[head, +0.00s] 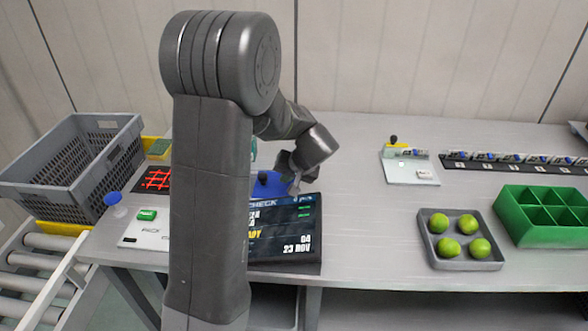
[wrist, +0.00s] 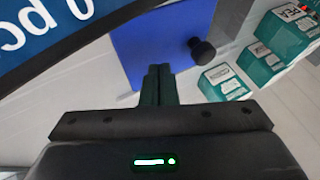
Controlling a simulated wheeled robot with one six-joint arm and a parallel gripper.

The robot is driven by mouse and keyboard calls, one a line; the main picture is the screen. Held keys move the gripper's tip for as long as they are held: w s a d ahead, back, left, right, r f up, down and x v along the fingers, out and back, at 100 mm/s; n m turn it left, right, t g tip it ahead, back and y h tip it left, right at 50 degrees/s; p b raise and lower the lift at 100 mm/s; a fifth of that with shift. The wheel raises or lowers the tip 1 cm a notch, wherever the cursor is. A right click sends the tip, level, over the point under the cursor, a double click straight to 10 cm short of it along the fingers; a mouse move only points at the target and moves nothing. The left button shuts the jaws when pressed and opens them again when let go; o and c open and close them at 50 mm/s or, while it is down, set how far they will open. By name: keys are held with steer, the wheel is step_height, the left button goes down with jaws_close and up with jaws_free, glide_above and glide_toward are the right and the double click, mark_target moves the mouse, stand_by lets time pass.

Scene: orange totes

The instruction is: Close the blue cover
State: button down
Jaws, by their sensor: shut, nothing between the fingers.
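The blue cover (head: 272,188) lies behind the dark display screen, partly hidden by my arm and the screen. In the wrist view it is a flat blue panel (wrist: 150,45) with a black round knob (wrist: 202,50) near its right edge. My gripper (head: 292,182) is over the cover's right side in the head view. In the wrist view my gripper's fingers (wrist: 159,72) are together and empty, with their tips at or near the panel's lower edge, left of the knob. I cannot tell whether they touch it, nor how far open the cover stands.
The display screen (head: 288,232) stands in front of the cover; a blue surface with white lettering (wrist: 45,25) fills the wrist view's upper left. Teal boxes (wrist: 224,83) stand right of the cover. A lime tray (head: 489,264) and green divided bin (head: 545,235) are farther right. The table between is clear.

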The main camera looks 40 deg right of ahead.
mark_target(275, 188)
steer(key=shift+w+a+p, duration=0.3)
steer(key=shift+w+a, duration=0.9)
steer(key=shift+w, duration=0.1)
steer(key=w+a+b, duration=0.1)
steer(key=w+a, duration=0.5)
steer(key=a, duration=0.1)
steer(key=shift+w+a, duration=0.15)
steer(key=shift+a, duration=0.15)
steer(key=shift+r, duration=0.1)
